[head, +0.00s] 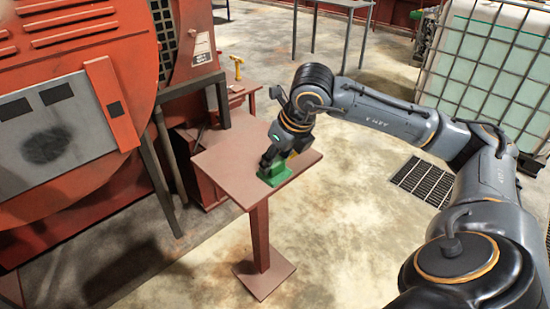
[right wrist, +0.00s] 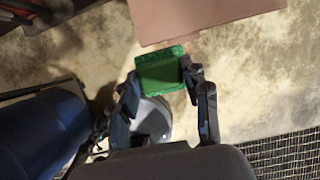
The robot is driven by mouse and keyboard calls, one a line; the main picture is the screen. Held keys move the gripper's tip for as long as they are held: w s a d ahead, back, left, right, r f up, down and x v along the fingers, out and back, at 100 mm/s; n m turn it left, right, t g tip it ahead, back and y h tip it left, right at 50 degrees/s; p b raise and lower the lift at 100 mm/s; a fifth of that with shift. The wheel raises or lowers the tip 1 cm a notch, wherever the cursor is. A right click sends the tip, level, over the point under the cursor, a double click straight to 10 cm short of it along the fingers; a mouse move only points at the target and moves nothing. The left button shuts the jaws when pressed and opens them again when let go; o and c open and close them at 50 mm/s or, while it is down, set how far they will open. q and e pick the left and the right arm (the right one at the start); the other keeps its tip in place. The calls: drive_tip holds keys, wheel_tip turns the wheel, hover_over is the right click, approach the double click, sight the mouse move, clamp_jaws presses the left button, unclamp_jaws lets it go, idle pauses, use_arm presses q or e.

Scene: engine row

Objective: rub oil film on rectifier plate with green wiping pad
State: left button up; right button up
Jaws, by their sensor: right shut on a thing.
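A grey plate (head: 82,122) is set on the red machine at the left of the head view. A dark, roundish smudge of oil film (head: 46,146) shows on it. My right gripper (head: 270,164) is shut on the green wiping pad (head: 276,174), well to the right of the plate. In the right wrist view the pad (right wrist: 160,72) sits between the two fingertips of the gripper (right wrist: 162,80). The pad shows at the small table's near edge; I cannot tell whether it touches the top. My left gripper is not in view.
The small brown pedestal table (head: 228,168) has a mostly bare top; its edge also shows in the right wrist view (right wrist: 200,20). A yellow-handled tool (head: 237,66) stands behind it. A caged tank (head: 490,65) is at the right. A floor grate (head: 422,182) lies right of the table.

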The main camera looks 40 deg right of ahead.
drive_tip(key=c, duration=0.3)
drive_tip(key=shift+s+a+f+n, duration=0.1)
drive_tip(key=shift+a+f+n, duration=0.3)
drive_tip(key=shift+n, duration=0.3)
drive_tip(key=s+a+f+n+g, duration=0.1)
drive_tip(key=s+a+n+g, duration=0.2)
drive_tip(key=n, duration=0.8)
drive_tip(key=s+a+f+n+g+p, duration=0.1)
drive_tip(key=s+a+f+n+g, duration=0.1)
drive_tip(key=a+n, duration=0.5)
drive_tip(key=s+a+f+n+g, duration=0.2)
drive_tip(key=s+a+n+g, duration=0.2)
drive_tip(key=n, duration=1.1)
drive_tip(key=shift+a+n+p, duration=0.3)
drive_tip(key=shift+a+n, duration=0.1)
drive_tip(key=shift+a, duration=0.3)
